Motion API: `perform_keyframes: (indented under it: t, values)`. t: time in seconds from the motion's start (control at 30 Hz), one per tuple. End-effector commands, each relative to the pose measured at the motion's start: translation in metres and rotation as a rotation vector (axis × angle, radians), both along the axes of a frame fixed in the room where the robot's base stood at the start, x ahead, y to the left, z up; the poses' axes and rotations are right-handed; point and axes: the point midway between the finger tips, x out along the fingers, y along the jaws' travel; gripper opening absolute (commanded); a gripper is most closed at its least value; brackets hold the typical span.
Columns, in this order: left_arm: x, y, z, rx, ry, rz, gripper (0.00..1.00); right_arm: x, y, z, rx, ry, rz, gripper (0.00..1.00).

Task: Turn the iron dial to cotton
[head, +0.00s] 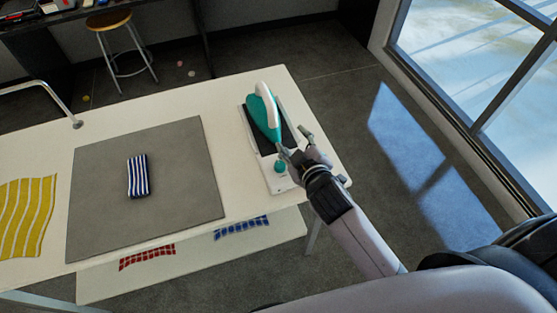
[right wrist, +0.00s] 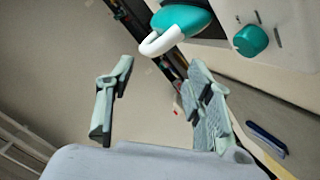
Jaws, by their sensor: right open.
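The teal iron with a white handle (head: 266,108) rests on a black pad on a white stand (head: 282,184) at the right end of the table. It also shows at the top of the right wrist view (right wrist: 183,21). The round teal dial (head: 280,167) sits on the stand in front of the iron; it is right of the fingers in the right wrist view (right wrist: 250,40). Its markings are too small to read. My right gripper (head: 296,144) is over the stand, close to the dial, with its fingers apart (right wrist: 161,66) and nothing between them. My left gripper is out of view.
A grey mat (head: 100,190) with a folded blue-striped cloth (head: 138,176) lies left of the stand. A yellow striped cloth (head: 27,215) lies farther left. Red and blue patterned cloths are on the lower shelf. A stool (head: 118,50) stands behind the table. Windows are at right.

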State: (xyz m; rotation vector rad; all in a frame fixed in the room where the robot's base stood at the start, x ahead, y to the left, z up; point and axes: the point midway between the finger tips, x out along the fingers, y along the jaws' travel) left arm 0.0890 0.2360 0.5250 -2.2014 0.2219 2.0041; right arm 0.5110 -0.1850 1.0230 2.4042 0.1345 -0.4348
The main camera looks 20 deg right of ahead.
Motion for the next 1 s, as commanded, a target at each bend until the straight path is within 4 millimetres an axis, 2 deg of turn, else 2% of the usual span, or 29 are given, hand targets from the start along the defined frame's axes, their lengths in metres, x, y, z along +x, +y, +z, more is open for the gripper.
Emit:
perform_keyframes:
  t: [0.03, 0.07, 0.17, 0.23, 0.3, 0.4, 0.43, 0.53, 0.6, 0.67, 0.77, 0.87, 0.9, 0.97, 1.0]
  values:
    - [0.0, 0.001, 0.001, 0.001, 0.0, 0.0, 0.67, 0.014, 0.008, 0.023, -0.045, -0.087, 0.041, 0.48]
    - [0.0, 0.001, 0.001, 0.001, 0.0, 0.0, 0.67, 0.022, 0.013, 0.036, -0.078, -0.141, 0.068, 0.48]
    - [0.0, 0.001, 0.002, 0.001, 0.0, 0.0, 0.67, 0.044, 0.042, 0.096, -0.218, -0.372, 0.188, 0.48]
    - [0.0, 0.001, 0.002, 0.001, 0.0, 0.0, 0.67, 0.052, 0.073, 0.143, -0.35, -0.57, 0.299, 0.48]
    - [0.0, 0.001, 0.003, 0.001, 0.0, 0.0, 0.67, 0.049, 0.11, 0.185, -0.498, -0.773, 0.425, 0.48]
    - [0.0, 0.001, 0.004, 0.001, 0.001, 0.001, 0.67, 0.03, 0.164, 0.225, -0.722, -1.044, 0.617, 0.48]
    - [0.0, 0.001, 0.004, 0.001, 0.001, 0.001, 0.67, 0.022, 0.18, 0.231, -0.791, -1.12, 0.679, 0.48]
    - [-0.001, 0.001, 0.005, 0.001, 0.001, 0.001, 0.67, -0.007, 0.225, 0.234, -1.031, -1.353, 0.895, 0.48]
    - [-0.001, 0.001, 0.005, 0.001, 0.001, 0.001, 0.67, -0.025, 0.247, 0.221, -1.203, -1.494, 1.063, 0.48]
    - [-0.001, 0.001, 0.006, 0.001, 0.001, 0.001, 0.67, -0.038, 0.258, 0.202, -1.353, -1.594, 1.218, 0.48]
    - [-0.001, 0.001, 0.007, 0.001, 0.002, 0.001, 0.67, -0.048, 0.257, 0.16, -1.601, -1.706, 1.51, 0.48]
    - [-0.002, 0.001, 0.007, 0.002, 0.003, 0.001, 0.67, -0.044, 0.229, 0.118, -1.835, -1.731, 1.846, 0.48]
    - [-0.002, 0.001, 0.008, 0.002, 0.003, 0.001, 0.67, -0.038, 0.212, 0.105, 1.788, 1.595, -1.855, 0.48]
    - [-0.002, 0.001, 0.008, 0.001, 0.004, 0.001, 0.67, -0.028, 0.181, 0.089, 1.693, 1.374, -1.85, 0.48]
    - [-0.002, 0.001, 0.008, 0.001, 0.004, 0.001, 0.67, -0.021, 0.158, 0.083, 1.633, 1.239, -1.851, 0.48]
